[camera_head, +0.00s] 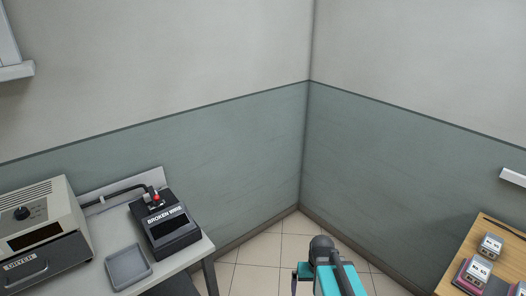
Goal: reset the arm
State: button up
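My arm (328,272) shows at the bottom middle of the head view, as a dark grey rounded joint with teal parts and a dark link running down out of the frame. It stands in front of the tiled floor, between the two tables and apart from both. I cannot make out any gripper fingers; the end of the arm is not visible here.
On the left, a grey table (187,262) bears a "BROKEN WIRE" device (165,229), a shallow grey tray (128,267) and a beige-and-black unit (42,232). On the right, a wooden table (490,232) holds small labelled blocks (474,272). Tiled floor (262,250) lies free before the wall corner.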

jog(key=s+a+f+g+b, duration=0.1)
jog(key=s+f+g+b, duration=0.4)
jog(key=s+f, duration=2.1)
notch_tip(320, 180, down, 2)
jog(key=b, duration=0.5)
jog(key=shift+f+g, duration=0.25)
jog(key=shift+g, duration=0.05)
